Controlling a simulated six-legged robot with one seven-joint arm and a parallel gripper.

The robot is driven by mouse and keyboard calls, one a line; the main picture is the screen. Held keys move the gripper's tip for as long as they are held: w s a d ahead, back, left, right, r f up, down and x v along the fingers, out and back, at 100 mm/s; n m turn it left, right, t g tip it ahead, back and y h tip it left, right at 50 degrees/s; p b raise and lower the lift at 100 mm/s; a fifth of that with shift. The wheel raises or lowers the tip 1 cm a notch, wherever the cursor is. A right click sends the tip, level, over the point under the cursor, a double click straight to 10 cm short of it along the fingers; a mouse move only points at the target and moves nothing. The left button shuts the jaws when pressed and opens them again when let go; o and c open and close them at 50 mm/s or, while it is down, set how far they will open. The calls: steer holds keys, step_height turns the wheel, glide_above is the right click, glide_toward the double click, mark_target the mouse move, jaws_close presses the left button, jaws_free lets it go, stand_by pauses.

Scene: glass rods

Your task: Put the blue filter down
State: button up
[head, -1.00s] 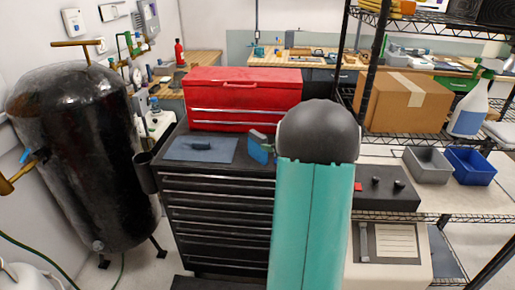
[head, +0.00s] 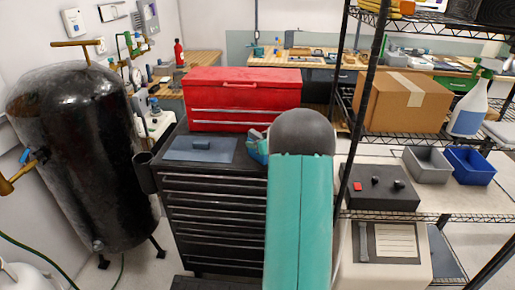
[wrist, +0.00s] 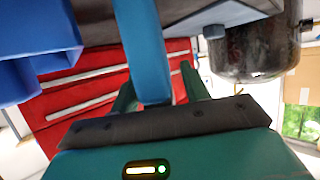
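The blue filter (wrist: 146,65) shows in the wrist view as a blue bar between my two green fingers. My gripper (wrist: 158,82) appears shut on it, though the contact at the right finger is unclear. A larger blue body (wrist: 35,45) fills the upper left of the wrist view; I cannot tell whether it belongs to the filter. In the head view, my gripper (head: 258,147) is small at the right end of the black tool cabinet's top, partly hidden by my arm. The filter is hard to make out there.
A grey-blue mat (head: 180,152) with a small block (head: 202,144) lies on the black tool cabinet (head: 215,220). A red toolbox (head: 243,98) stands behind. A black tank (head: 85,155) is at left. Shelving at right bears grey (head: 427,164) and blue bins (head: 471,166).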

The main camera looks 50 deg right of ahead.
jaws_close()
